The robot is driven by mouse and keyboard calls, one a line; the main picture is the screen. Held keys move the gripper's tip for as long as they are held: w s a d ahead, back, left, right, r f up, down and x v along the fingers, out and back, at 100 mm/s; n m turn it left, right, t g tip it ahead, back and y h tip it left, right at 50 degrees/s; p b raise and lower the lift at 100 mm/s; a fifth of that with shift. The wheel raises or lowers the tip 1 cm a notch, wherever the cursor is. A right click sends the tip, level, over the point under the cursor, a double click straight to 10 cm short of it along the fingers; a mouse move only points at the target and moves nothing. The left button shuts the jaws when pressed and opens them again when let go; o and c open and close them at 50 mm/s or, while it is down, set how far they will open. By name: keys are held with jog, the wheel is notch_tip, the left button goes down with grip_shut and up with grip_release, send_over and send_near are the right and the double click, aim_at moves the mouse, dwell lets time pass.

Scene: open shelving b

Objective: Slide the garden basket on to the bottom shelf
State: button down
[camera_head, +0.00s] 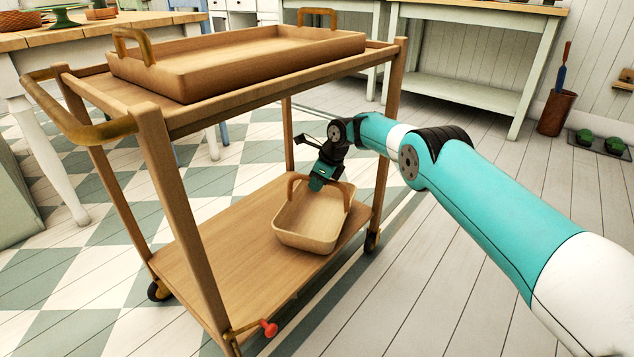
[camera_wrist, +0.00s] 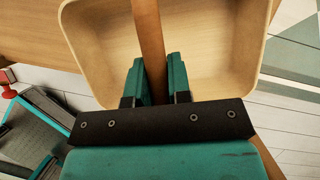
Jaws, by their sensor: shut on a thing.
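The garden basket (camera_head: 308,226) is a light wooden box with an arched handle. It is over the right part of the cart's bottom shelf (camera_head: 215,270) and looks level; I cannot tell whether it rests fully on the wood. My gripper (camera_head: 316,185) is shut on the basket's handle. In the wrist view the two teal fingers (camera_wrist: 154,82) stand on either side of the brown handle strap, with the empty basket (camera_wrist: 95,50) below. Part of the handle is hidden by my gripper in the head view.
The cart's top holds a large wooden tray (camera_head: 240,55) with handles, above and left of my arm. Cart posts (camera_head: 392,110) stand close to my arm. A red knob (camera_head: 269,328) sits at the shelf's front corner. The shelf's left part is clear.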

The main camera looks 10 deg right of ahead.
jog(key=shift+f+b, duration=0.3)
jog(key=shift+f, duration=0.2)
jog(key=c, duration=1)
grip_release()
